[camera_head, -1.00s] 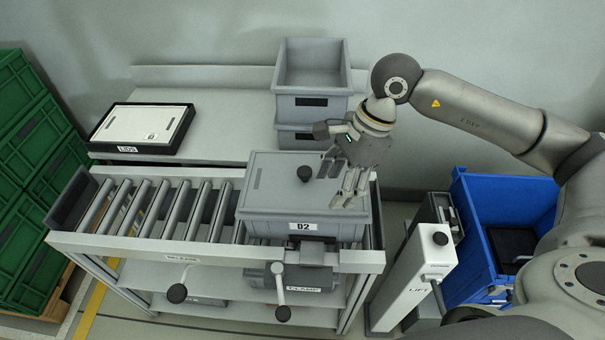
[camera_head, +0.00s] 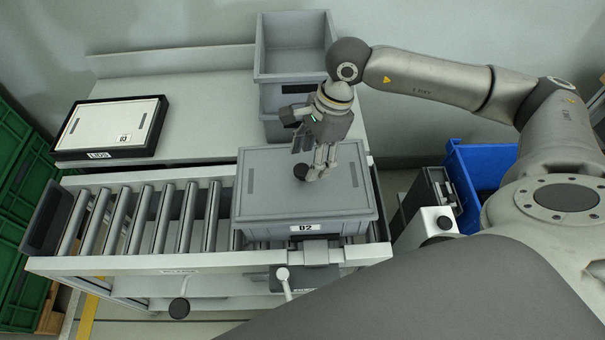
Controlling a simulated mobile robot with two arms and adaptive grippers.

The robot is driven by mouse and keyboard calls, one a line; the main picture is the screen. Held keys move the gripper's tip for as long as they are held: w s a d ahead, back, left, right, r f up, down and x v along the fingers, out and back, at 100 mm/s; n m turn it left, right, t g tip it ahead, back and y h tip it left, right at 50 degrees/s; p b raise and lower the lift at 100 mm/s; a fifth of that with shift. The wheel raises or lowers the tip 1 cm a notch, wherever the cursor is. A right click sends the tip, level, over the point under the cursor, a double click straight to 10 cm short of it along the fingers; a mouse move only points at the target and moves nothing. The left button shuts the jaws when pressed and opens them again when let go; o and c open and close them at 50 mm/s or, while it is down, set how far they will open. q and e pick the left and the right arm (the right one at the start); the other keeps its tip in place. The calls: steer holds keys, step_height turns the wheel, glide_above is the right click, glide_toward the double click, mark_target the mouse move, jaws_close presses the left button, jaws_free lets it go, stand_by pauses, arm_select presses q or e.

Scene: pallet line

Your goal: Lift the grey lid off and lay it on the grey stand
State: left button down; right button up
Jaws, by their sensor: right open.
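The grey lid (camera_head: 262,194) lies flat on the grey crate marked D2 (camera_head: 275,229), on the roller conveyor. A black knob (camera_head: 300,172) stands up from the lid's middle. My right gripper (camera_head: 308,170) is open, fingers pointing down, just over and beside the knob; whether the fingers touch it I cannot tell. The stand marked LIDS (camera_head: 62,157), with a black frame, is on the back bench at left. A pale panel marked 03 (camera_head: 108,127) lies in it. No separate grey stand can be made out. My left gripper is not in view.
Stacked grey crates (camera_head: 296,45) stand on the bench behind the gripper. Rollers (camera_head: 150,215) left of the crate are bare. A blue bin (camera_head: 482,165) is at right, and green crates (camera_head: 15,185) are at left. The bench (camera_head: 205,100) is clear between stand and stack.

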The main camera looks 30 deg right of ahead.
mark_target(302, 169)
steer(key=shift+w+f, duration=0.2)
steer(key=shift+f, duration=0.05)
steer(key=p+x, duration=0.1)
steer(key=x, duration=0.1)
steer(key=p+x, duration=0.1)
steer(key=x, duration=0.1)
steer(key=shift+w+p, duration=0.35)
steer(key=shift+w, duration=0.05)
steer(key=shift+a+f, duration=0.15)
steer(key=shift+f, duration=0.45)
steer(key=shift+c, duration=1)
steer(key=c, duration=1)
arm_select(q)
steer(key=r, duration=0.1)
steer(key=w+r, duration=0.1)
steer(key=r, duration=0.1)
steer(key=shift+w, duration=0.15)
